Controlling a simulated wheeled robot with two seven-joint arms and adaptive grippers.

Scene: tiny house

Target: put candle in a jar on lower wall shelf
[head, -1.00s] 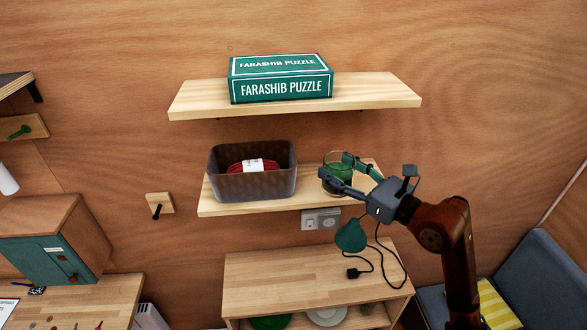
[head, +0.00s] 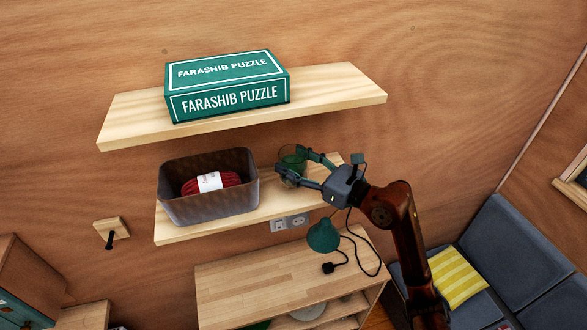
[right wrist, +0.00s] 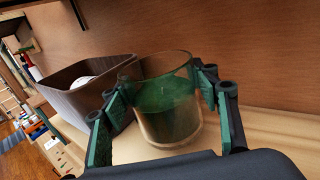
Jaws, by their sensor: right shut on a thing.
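The candle in a jar (head: 292,158) is a clear glass with green wax, at the right part of the lower wall shelf (head: 178,232). My right gripper (head: 296,167) reaches in from the right and is shut on the jar, with a finger on each side. In the right wrist view the jar (right wrist: 168,100) stands upright between the fingers, at the shelf surface (right wrist: 255,130). Whether its base touches the shelf is hard to tell. My left gripper is not in view.
A dark bin (head: 208,205) with red yarn (head: 228,180) stands on the shelf left of the jar. An upper shelf (head: 335,89) with a green puzzle box (head: 228,87) hangs above. Below are an outlet (head: 289,223), a green lamp (head: 323,236) and a cabinet (head: 250,281).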

